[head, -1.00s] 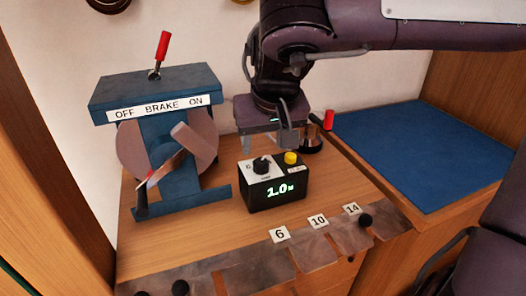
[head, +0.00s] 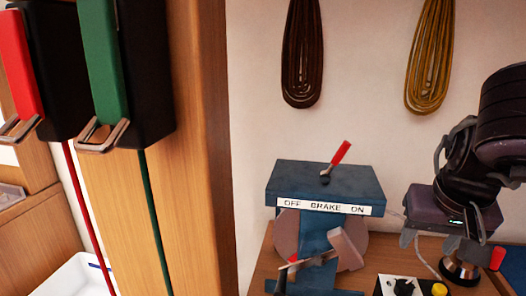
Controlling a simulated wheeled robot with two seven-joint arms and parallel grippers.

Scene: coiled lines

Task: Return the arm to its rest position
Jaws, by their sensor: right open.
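My right gripper (head: 440,243) shows at the right of the head view, its fingers pointing down and spread apart with nothing between them. Its arm comes in from the right edge. The gripper is behind and a little right of the black control box (head: 400,287), whose top has a black knob and a yellow button (head: 439,289). The box's front is cut off by the frame's lower edge. My left gripper is not in view.
The blue brake stand (head: 325,180), with a red-handled lever (head: 341,152), stands left of the gripper. Brown (head: 302,55) and yellow (head: 428,60) coils hang on the wall. A wooden post (head: 205,150) is left, beside green (head: 104,60) and red (head: 18,65) handles.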

